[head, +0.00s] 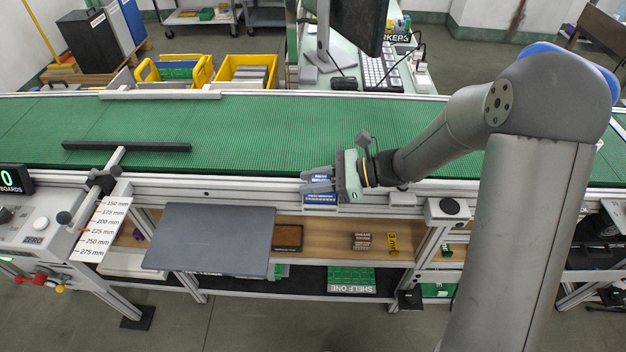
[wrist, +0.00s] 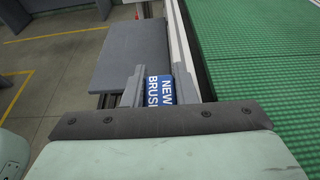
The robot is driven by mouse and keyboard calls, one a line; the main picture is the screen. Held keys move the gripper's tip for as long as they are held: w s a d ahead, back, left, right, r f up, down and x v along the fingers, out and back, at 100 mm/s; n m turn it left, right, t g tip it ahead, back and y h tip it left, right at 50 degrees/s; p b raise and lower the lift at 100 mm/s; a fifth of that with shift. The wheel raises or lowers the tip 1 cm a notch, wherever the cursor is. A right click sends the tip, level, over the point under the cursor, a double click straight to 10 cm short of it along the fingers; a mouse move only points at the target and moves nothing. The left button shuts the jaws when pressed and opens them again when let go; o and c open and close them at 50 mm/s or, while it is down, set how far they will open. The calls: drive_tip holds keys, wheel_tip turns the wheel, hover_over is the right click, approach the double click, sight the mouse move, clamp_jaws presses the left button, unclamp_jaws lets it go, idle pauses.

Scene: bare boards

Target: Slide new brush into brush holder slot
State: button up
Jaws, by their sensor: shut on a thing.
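The new brush shows as a blue piece (wrist: 161,90) with white "NEW BRUSH" lettering in the wrist view. It sits between the two grey fingers of my gripper (wrist: 158,84), which is shut on it. In the head view, my gripper (head: 318,185) is at the front rail of the conveyor, right of the picture's middle, pointing left. Blue labelled surfaces (head: 320,199) show around and below its fingers. Most of the brush is hidden by the fingers and wrist. I cannot make out the brush holder slot in either view.
The green conveyor belt (head: 250,130) runs behind my gripper, with a black bar (head: 127,147) across it at left. A grey panel (head: 210,238) stands out in front, left of my gripper. Below, a wooden shelf (head: 335,243) holds small boxes. Yellow bins (head: 246,72) stand behind the belt.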

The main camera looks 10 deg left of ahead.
drive_tip(key=shift+r+p, duration=1.2)
drive_tip(key=shift+r, duration=0.4)
idle(0.8)
drive_tip(key=shift+f+b, duration=1.1)
drive_tip(key=shift+f, duration=0.8)
drive_tip(key=o, duration=1.1)
